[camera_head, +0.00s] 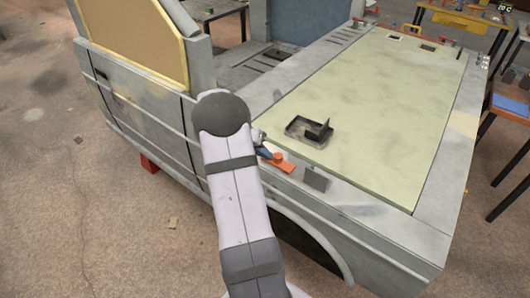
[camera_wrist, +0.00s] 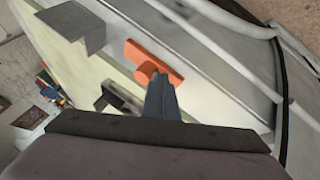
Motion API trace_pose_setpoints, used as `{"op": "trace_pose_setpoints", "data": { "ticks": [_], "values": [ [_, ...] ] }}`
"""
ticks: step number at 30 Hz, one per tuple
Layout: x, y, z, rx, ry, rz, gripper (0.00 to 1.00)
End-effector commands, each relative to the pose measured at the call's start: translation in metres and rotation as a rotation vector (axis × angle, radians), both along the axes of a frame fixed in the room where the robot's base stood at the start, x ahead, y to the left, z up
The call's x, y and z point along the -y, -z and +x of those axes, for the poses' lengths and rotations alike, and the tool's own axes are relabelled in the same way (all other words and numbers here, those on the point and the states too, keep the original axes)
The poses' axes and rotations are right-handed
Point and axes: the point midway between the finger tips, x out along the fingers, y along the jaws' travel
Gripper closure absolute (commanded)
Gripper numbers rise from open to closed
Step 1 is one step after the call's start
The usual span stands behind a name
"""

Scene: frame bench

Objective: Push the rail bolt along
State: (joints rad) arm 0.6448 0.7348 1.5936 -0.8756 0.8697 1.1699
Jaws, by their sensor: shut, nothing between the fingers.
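The rail bolt, which I take to be the orange flat piece with a round knob (camera_head: 284,167), lies on the grey side rail (camera_head: 350,199) of the bench. It also shows in the wrist view (camera_wrist: 170,58), where the knob is at its lower left. My gripper (camera_head: 267,153) is shut and empty, its blue-grey fingers pointing at the bolt from the left in the head view. In the wrist view its fingers (camera_wrist: 160,90) end right at the knob. I cannot tell whether they touch it.
A grey upright bracket (camera_head: 316,179) stands on the rail to the right of the bolt. A dark shallow tray (camera_head: 300,138) with a black block sits on the pale green panel (camera_head: 390,100). Most of that panel is clear. A tan-panelled upright (camera_head: 140,38) rises at the left.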

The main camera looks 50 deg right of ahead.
Motion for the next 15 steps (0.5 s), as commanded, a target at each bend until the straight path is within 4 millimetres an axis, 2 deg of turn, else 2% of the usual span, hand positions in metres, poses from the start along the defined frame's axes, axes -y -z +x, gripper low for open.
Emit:
{"op": "trace_pose_setpoints", "data": {
  "ticks": [8, 15],
  "values": [
    [0.0, 0.001, -0.004, 0.0, 0.001, -0.001, 1.0],
    [0.001, 0.003, -0.035, 0.0, 0.004, -0.001, 1.0]
  ]
}}
